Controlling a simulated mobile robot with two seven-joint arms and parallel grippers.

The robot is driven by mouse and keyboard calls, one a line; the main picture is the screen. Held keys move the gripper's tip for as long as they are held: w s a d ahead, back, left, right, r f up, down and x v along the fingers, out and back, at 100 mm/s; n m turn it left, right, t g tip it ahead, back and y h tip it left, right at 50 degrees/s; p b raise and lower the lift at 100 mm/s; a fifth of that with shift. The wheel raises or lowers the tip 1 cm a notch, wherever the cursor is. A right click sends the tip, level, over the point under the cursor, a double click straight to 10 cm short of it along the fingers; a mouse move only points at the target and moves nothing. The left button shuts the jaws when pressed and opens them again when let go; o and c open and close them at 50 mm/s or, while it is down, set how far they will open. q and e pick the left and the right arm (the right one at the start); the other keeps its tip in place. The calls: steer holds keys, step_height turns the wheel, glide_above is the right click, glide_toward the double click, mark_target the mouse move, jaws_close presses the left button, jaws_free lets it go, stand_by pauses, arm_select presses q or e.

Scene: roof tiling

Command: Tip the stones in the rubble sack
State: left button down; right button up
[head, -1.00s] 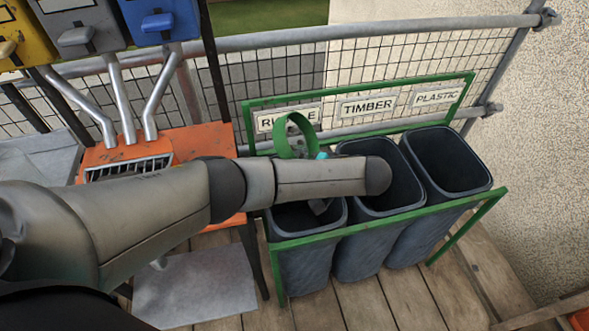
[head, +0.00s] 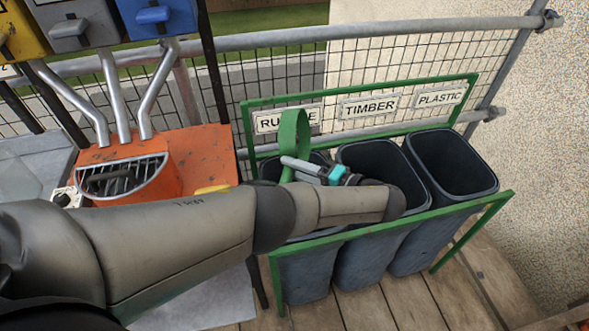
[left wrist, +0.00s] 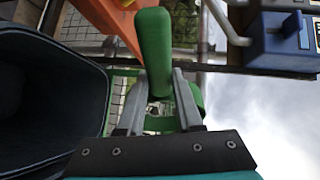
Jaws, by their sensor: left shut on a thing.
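My left gripper (head: 298,165) is shut on a green object with a loop-shaped part (head: 290,140), over the back of the leftmost bin (head: 303,278). That bin stands below the partly covered RUBBLE label (head: 287,119). In the left wrist view a thick green bar (left wrist: 154,45) sits between the fingers (left wrist: 160,100). The rest of the green object is hidden, so I cannot tell whether it holds anything. No stones can be made out, and the inside of the leftmost bin is mostly covered by my arm. My right gripper is not in view.
The TIMBER bin (head: 365,265) and the PLASTIC bin (head: 470,160) stand to the right in a green frame (head: 400,222). An orange stand (head: 205,152) with a grated opening (head: 120,180) and metal chutes is on the left. A mesh railing runs behind.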

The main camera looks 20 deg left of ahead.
arm_select(q)
steer(key=shift+f+m+t+y+b, duration=0.2)
steer(key=shift+m+t+y+b, duration=0.15)
steer(key=shift+y+b, duration=0.75)
steer(key=m+y+b, duration=0.1)
steer(key=b, duration=0.2)
steer(key=shift+y, duration=0.3)
steer(key=shift+r+t+y+b, duration=0.2)
steer(key=shift+t+y+b, duration=0.15)
steer(key=shift+t, duration=0.1)
